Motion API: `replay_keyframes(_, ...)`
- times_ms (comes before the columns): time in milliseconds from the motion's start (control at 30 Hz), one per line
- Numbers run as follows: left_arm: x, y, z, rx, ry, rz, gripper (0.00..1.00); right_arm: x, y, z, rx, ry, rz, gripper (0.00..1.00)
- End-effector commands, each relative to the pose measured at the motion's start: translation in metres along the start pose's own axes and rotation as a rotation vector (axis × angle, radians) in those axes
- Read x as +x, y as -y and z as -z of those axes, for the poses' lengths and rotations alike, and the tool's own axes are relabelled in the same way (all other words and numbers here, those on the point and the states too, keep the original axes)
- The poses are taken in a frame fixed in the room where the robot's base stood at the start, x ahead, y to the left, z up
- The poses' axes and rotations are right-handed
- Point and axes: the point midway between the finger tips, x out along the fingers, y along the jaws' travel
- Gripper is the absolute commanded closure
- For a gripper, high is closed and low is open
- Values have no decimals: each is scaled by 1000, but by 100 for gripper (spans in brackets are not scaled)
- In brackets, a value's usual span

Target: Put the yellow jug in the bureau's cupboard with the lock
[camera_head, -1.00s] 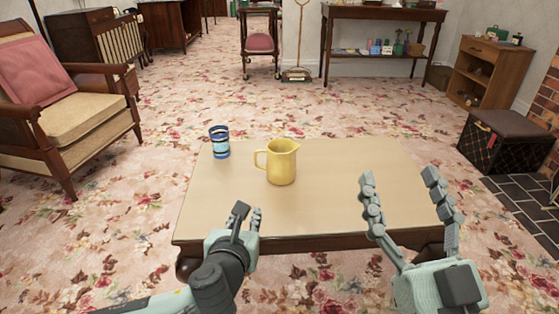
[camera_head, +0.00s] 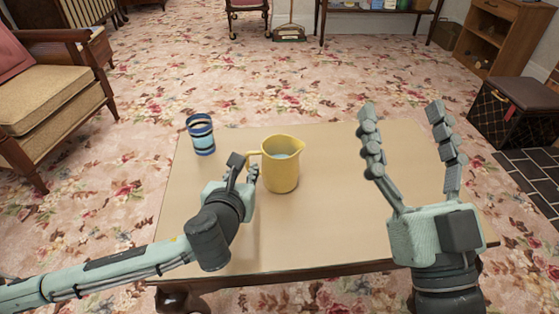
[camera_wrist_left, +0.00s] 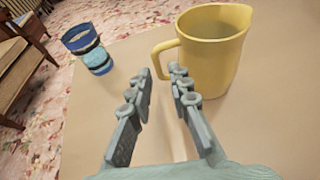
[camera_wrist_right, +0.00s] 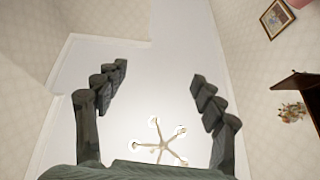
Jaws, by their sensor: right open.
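The yellow jug (camera_head: 281,172) stands upright on the low table (camera_head: 345,225), its handle toward the left and its spout toward the right. My left gripper (camera_head: 245,163) is at the handle side of the jug. In the left wrist view its fingers (camera_wrist_left: 160,75) are apart with nothing between them, and the jug's handle (camera_wrist_left: 163,62) is just beyond the fingertips. I cannot tell whether they touch. My right gripper (camera_head: 403,108) is open and empty, pointing up above the table's right side. I cannot make out a bureau cupboard with a lock in these views.
A blue striped cup (camera_head: 201,134) stands at the table's back left corner. An armchair (camera_head: 50,95) is at the left. A wooden cabinet (camera_head: 492,35) and a dark stool (camera_head: 515,105) are at the right. The carpet (camera_head: 270,85) behind the table is open floor.

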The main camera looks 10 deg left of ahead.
Motion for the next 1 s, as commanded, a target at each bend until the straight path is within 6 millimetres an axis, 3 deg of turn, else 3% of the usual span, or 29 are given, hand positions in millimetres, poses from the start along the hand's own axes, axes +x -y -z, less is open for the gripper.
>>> replay_keyframes(400,53,-3,5,0,2,0,81,-8,-5,37,-15,-264,-4,31)
replay_keyframes(667,55,-3,5,0,1,0,81,-8,-5,40,-16,-274,-4,31)
replay_keyframes(800,55,-3,5,0,0,0,99,-8,-5,40,-16,-273,-4,31)
replay_keyframes(1000,55,-3,5,0,0,0,100,-8,-5,39,-16,-272,-4,31)
